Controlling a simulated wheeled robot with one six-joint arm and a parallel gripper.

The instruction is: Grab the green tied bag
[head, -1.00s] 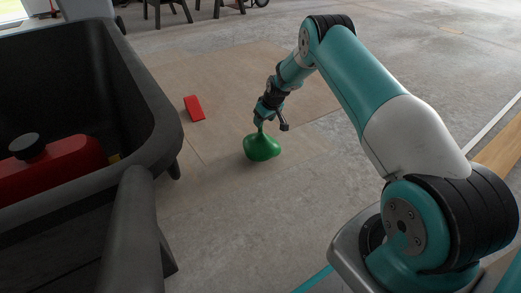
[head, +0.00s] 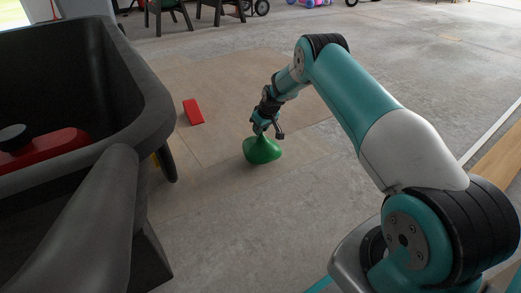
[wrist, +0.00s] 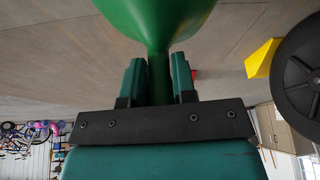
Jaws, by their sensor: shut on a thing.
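The green tied bag (head: 262,151) is in the middle of the head view, over the tan floor panel. It is wide at the bottom and narrows to a tied neck at the top. My gripper (head: 262,128) is at that neck, above the body of the bag. In the wrist view the two fingers of my gripper (wrist: 159,82) are shut on the neck, one on each side. The body of the green bag (wrist: 155,18) fills the top middle of that view. I cannot tell whether the bag's underside touches the floor.
A large dark cart (head: 150,110) with a red container (head: 50,152) in it stands at the left. A red block (head: 193,111) lies on the floor left of the bag. Chairs (head: 168,14) stand at the back. The floor right of the bag is clear.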

